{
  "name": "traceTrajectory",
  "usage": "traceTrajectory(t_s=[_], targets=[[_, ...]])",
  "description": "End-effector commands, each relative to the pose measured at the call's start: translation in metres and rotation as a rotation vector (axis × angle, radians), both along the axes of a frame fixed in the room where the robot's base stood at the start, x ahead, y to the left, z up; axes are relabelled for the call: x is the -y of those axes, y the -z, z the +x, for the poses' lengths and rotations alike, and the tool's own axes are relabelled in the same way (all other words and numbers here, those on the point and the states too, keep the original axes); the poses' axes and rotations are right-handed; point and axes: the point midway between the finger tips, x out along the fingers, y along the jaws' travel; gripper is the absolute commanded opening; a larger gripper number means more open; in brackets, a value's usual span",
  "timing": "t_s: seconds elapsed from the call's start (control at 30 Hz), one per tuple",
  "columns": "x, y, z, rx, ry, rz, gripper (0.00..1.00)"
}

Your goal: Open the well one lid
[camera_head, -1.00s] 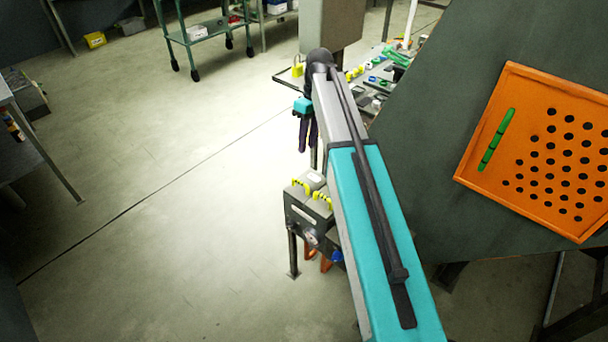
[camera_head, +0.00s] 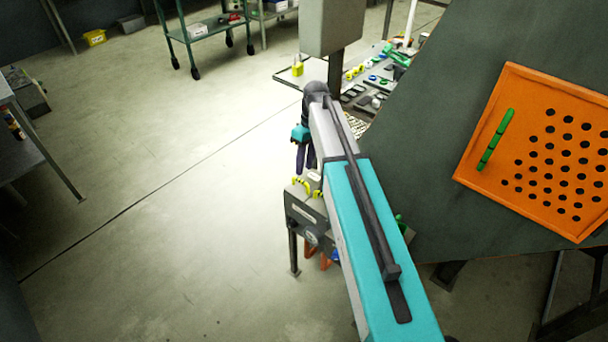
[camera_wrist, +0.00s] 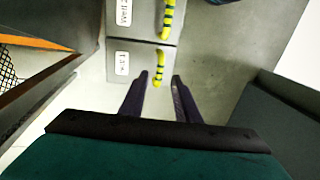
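A grey box (camera_head: 306,221) on dark legs stands below my arm in the head view, with yellow handles on top. In the wrist view, the nearer lid (camera_wrist: 133,47) has a yellow-and-black striped handle (camera_wrist: 160,66) and a white label too blurred to read surely. The farther lid (camera_wrist: 142,25) has a similar handle (camera_wrist: 168,17) and a label that seems to read "Well 2". My gripper (camera_wrist: 160,78) is open, its dark fingers on either side of the nearer handle's end in the picture; contact cannot be told. In the head view my gripper (camera_head: 305,160) hangs over the box, which my arm partly hides.
A dark table with an orange perforated tray (camera_head: 545,150) and a green stick (camera_head: 496,139) lies right of my arm. A bench with small parts (camera_head: 375,80) and a yellow padlock-like item (camera_head: 297,68) stand beyond. The floor left of the box is clear.

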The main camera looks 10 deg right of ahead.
Motion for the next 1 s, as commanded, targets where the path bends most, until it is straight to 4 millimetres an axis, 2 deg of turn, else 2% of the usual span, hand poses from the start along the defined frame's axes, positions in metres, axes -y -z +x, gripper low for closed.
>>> traceTrajectory(t_s=[0.2,0.4,0.83,0.87,1.0], targets=[[-0.004,0.026,-0.004,-0.002,0.000,0.000,0.29],[-0.007,0.043,-0.005,-0.001,0.000,0.000,0.29],[-0.007,0.048,-0.006,0.000,0.001,0.000,0.29],[-0.007,0.048,-0.006,0.000,0.002,0.000,0.28],[-0.006,0.048,-0.006,0.000,0.002,0.000,0.04]])
